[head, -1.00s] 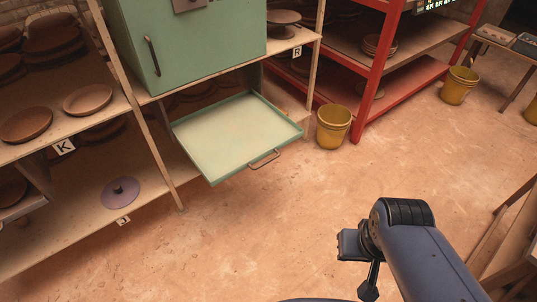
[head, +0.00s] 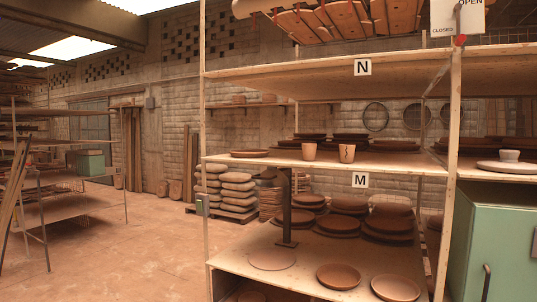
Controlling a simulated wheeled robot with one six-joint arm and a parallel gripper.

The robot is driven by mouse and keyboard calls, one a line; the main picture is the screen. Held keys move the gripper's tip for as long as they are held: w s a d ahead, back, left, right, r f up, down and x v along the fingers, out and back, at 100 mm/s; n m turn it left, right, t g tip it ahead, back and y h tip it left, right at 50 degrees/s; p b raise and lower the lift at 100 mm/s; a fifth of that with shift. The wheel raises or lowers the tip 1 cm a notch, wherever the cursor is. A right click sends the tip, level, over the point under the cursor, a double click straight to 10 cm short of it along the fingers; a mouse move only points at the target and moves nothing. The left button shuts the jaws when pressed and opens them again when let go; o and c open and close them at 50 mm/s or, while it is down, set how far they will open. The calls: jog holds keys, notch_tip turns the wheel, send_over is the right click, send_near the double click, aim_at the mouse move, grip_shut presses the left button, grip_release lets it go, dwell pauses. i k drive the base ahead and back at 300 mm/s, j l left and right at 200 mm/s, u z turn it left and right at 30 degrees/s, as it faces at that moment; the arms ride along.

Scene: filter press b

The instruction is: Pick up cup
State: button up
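Two small terracotta cups stand upright side by side on the middle shelf between the N and M labels: a plain cup (head: 309,151) and a cup with a dark crack-like mark (head: 347,153). A pale, small cup-like vessel (head: 509,155) stands on the shelf bay at the right, above a pale plate. The head view does not show which cup the task means. My gripper is not in view.
The middle shelf (head: 320,161) also holds a flat dish (head: 249,153) and dark stacked plates behind the cups. Below, a dark upright stand (head: 287,210) and several plates sit on the lower shelf. A green cabinet (head: 500,240) is at right. Open floor (head: 110,250) lies left.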

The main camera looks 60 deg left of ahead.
aim_at(309, 150)
jog(key=u, duration=1.9)
